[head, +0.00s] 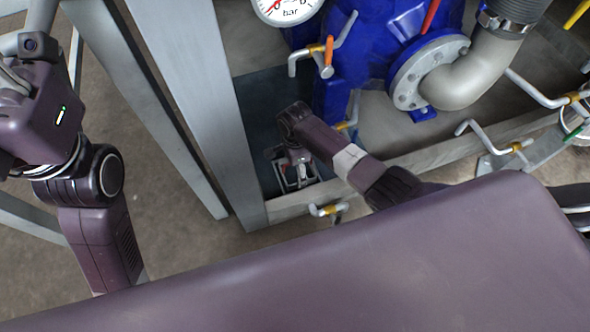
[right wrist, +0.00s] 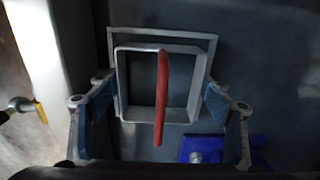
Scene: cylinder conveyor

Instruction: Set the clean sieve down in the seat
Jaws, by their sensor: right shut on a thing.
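The sieve is a square pale metal frame with a red handle (right wrist: 161,98) across it. Its right wall (right wrist: 200,85) shows in the right wrist view, between the two fingers of my right gripper (right wrist: 160,103), which is shut on it. The seat, a larger thin square outline (right wrist: 160,32), shows behind the sieve on a dark grey surface. The sieve overlaps its lower part, and I cannot tell whether they touch. In the head view my right gripper (head: 295,172) is low beside the grey post, and the sieve is mostly hidden.
A grey metal post (head: 195,100) stands left of the right gripper. A blue housing (head: 345,75) with a grey pipe elbow (head: 465,75) is behind it. A beam (head: 440,152) with clamp handles (head: 328,210) crosses at right. A gauge (head: 288,8) is at the top.

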